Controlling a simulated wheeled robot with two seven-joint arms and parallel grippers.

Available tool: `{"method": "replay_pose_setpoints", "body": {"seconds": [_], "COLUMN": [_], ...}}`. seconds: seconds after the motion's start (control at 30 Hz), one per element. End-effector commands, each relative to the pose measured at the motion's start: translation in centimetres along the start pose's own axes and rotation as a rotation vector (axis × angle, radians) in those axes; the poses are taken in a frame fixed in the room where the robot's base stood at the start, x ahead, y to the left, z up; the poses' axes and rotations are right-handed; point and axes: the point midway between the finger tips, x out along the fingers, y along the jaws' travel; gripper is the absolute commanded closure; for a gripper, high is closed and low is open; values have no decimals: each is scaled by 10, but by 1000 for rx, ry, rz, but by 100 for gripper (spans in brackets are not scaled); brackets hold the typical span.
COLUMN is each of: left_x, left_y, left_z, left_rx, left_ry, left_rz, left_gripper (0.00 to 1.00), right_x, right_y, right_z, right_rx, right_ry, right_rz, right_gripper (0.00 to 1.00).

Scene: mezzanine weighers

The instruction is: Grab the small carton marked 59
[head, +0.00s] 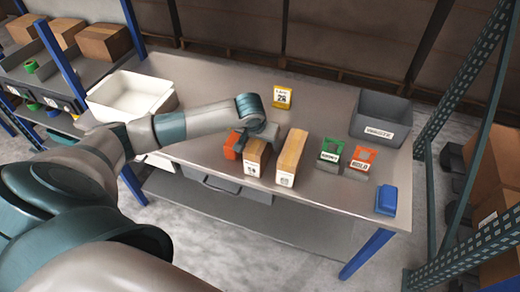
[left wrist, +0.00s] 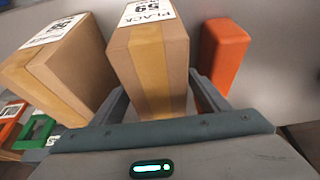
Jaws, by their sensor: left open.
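A small carton (left wrist: 150,60) with a white label reading 59 stands upright between my left gripper's fingers in the left wrist view. It is the left of two tan cartons in the head view (head: 258,156), where its label is too small to read surely. My left gripper (left wrist: 158,84) is open, with one finger on each side of this carton; I cannot tell whether either touches it. In the head view the gripper (head: 257,139) is over the carton's far end. My right gripper is in neither view.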

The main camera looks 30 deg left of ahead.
Motion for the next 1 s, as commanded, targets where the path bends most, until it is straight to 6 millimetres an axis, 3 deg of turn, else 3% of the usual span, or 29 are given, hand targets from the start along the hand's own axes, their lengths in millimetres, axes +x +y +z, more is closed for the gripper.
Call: {"method": "replay_pose_setpoints", "body": {"seconds": [0.73, 1.0], "left_x": [2, 2], "left_y": [0, 0], "left_z": [1, 0], "left_rx": [0, 0], "left_ry": [0, 2], "left_rz": [0, 0], "left_gripper": [31, 90], "right_x": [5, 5], "right_y": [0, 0], "right_z": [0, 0], "right_rx": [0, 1], "right_ry": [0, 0], "right_rz": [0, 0], "right_gripper": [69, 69]}}
